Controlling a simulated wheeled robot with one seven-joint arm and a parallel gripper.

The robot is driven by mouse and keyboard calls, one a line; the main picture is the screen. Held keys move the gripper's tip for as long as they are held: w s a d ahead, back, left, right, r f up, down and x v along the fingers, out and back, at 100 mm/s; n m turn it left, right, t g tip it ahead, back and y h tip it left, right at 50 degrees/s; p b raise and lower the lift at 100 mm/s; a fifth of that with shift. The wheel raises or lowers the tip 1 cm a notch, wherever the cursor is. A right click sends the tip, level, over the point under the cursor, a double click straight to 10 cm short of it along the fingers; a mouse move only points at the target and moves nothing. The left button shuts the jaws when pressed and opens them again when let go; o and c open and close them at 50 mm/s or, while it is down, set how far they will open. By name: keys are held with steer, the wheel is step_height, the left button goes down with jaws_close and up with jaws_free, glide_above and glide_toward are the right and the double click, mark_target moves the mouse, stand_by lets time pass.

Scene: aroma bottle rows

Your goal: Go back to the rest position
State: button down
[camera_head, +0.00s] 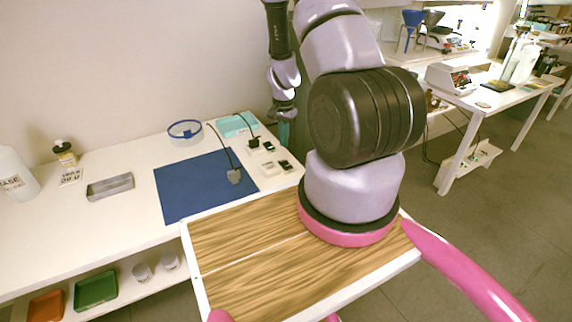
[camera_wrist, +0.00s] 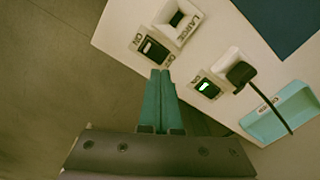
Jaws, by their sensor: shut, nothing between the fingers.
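My gripper (camera_wrist: 160,82) points down over the near edge of the white table in the wrist view. Its two teal fingers are shut together with nothing between them. In the head view my gripper (camera_head: 285,132) hangs above the table's right end, partly beside my large arm links. Two small black switches sit below it: one switch (camera_wrist: 152,48) is dark, and the other (camera_wrist: 207,88) shows a green light. The fingertips are apart from both switches in the picture; their exact height above the table is hard to tell.
A cable crosses the mat. Another white table (camera_head: 500,98) with equipment stands at right; the floor between is open.

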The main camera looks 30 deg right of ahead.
steer(key=a+r+n+t+y, duration=0.15)
steer(key=a+r, duration=0.25)
steer(key=r, duration=1)
steer(key=a+r+n+t, duration=0.2)
steer(key=a+r, duration=0.2)
steer(key=r, duration=0.9)
steer(key=s+a+r+n+t, duration=0.2)
steer(key=s+r, duration=0.7)
steer(key=s, duration=0.1)
steer(key=s+a+r+n+t, duration=0.1)
steer(key=s+a+r+n, duration=0.1)
steer(key=s+r, duration=0.7)
steer(key=shift+s+a+r+t, duration=0.35)
steer(key=shift+a+r, duration=0.3)
